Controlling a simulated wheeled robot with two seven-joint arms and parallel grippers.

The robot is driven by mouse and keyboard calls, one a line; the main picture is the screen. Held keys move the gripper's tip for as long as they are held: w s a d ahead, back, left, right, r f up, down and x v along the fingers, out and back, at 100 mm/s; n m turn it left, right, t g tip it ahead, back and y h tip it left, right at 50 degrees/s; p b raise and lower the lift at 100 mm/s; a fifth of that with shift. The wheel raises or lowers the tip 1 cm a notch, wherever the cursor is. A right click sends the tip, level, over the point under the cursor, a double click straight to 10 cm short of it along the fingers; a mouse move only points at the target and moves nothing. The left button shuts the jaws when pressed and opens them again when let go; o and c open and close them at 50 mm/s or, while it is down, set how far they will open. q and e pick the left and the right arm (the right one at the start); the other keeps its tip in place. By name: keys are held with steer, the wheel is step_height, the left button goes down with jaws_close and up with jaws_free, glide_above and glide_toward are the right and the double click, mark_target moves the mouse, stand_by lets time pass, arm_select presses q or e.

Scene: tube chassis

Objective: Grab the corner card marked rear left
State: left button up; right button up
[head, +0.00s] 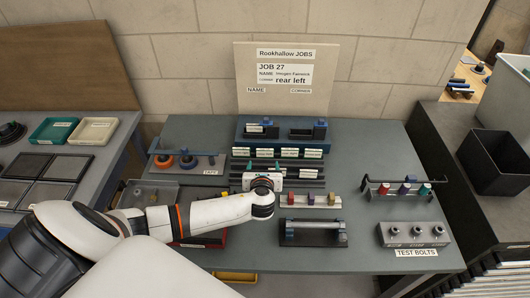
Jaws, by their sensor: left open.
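A row of several small white cards (289,153) stands along the front of a blue rack (240,134) at the back middle of the bench. Their print is too small to read, so I cannot tell which one is marked rear left. The job board (287,76) behind reads JOB 27, with the corner given as rear left. My left gripper (263,173) is open just in front of the card row, over dark rails. It appears empty, and its wrist hides part of the bench below. My right gripper is out of view.
A tape holder (188,162) stands left of the rack. A small rack with coloured pieces (405,187) and a test bolt block (413,234) are at right. Bare bench shows at right of the rack.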

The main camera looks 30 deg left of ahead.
mark_target(265, 153)
arm_select(q)
steer(key=shift+w+a+f, duration=0.2)
steer(key=shift+w+a, duration=0.1)
steer(key=shift+w, duration=0.2)
steer(key=shift+w+a+f, duration=0.2)
steer(key=shift+w, duration=0.05)
steer(key=shift+w+a+f, duration=0.1)
steer(key=shift+w+a, duration=0.05)
steer(key=shift+w, duration=0.05)
steer(key=shift+w+a+p, duration=0.35)
steer(key=shift+w+p, duration=0.2)
steer(key=shift+w, duration=0.15)
steer(key=x, duration=0.3)
steer(key=shift+d, duration=0.1)
steer(key=shift+w+f, duration=0.1)
steer(key=shift+w, duration=0.15)
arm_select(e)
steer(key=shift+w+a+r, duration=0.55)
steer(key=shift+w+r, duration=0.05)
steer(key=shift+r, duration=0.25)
arm_select(q)
steer(key=c, duration=0.8)
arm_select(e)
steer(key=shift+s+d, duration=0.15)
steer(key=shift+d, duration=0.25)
